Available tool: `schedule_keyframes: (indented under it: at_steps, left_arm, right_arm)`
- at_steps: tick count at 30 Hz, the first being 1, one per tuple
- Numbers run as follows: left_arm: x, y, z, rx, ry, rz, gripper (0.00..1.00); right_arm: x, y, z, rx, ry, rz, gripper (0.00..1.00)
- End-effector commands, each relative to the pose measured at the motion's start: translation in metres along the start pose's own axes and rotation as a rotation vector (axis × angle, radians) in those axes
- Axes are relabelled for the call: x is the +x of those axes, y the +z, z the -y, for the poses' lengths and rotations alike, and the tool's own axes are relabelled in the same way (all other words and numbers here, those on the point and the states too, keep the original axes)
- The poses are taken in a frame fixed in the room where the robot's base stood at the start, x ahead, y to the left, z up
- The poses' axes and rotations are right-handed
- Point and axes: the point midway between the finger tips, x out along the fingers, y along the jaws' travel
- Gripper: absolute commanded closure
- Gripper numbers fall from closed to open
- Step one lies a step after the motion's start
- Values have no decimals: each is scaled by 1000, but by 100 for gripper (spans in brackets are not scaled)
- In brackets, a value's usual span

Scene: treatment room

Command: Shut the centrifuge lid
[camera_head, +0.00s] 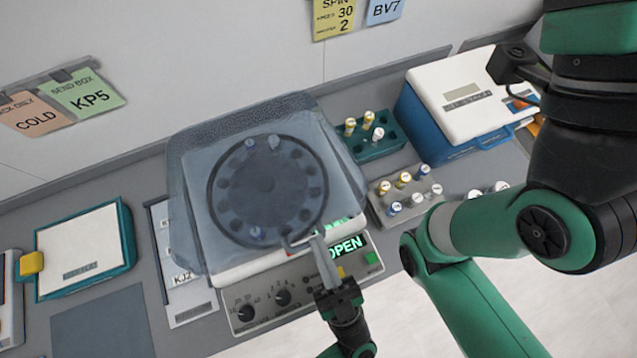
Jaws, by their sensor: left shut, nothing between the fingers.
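The centrifuge (245,268) stands on the bench in the middle, with knobs and a display reading OPEN on its front panel (268,298). Its see-through bluish lid (188,190) overlies the round rotor (268,190), which shows through it with a few tubes in its ring of holes. I cannot tell how large the gap under the lid is. My left gripper (322,252) is shut and empty, its fingertips by the lid's front edge and in front of the display; whether they touch the lid is unclear. My right gripper is not in view.
Right of the centrifuge are a green tube rack (378,143), a grey tube rack (408,205) and a blue-and-white box (462,100). A teal-edged box (82,250) stands on the left. My green and black arm links fill the right side.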

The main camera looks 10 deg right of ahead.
Motion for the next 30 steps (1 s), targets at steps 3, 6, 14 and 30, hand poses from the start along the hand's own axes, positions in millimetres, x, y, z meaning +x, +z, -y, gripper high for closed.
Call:
schedule_keyframes:
  at_steps: [3,6,14,30]
  left_arm:
    - [0,1,0,1,0,2,100]
    - [1,0,0,1,0,2,100]
    - [23,-31,-2,-3,6,1,100]
    - [-75,-32,-2,-6,10,1,100]
  right_arm:
    - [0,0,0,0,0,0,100]
    - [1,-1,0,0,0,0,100]
    - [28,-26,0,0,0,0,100]
    - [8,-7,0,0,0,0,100]
